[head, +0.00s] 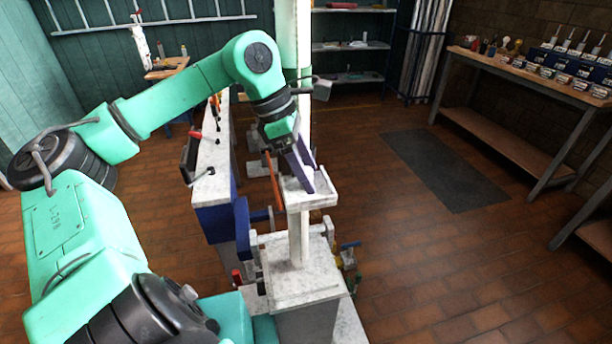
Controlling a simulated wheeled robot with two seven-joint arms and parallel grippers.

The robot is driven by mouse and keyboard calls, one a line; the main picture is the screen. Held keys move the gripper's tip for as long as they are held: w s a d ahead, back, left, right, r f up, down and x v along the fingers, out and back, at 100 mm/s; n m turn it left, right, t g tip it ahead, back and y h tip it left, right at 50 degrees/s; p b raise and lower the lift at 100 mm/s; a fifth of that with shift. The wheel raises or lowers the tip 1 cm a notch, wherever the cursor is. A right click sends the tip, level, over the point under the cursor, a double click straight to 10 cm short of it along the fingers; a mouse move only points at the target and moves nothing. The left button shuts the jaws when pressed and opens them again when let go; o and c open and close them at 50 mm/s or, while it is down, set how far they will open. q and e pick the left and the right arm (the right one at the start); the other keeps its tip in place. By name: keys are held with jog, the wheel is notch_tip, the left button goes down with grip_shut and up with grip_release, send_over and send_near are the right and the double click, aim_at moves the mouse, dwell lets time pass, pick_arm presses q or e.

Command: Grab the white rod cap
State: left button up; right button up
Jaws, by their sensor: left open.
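My left gripper (308,172) reaches down from the green arm at the middle of the head view. Its purple fingers are open and point at a white flat-topped piece (318,199) on an upright white rod (299,235). This piece looks like the white rod cap, though I cannot tell for sure. The fingertips are at or just above its top; whether they touch it is unclear. The fingers and wrist hide part of its top. My right gripper is not in view.
The rod rises from a pale block (300,275) on a stand. A tall white mast (292,25) stands just behind my wrist. A narrow bench (212,175) with clamps and tools is close on the left. A workbench (520,75) stands at the right, with open floor between.

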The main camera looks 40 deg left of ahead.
pick_arm(q)
jog(key=shift+w+f, duration=0.1)
jog(key=c, duration=0.9)
grip_shut()
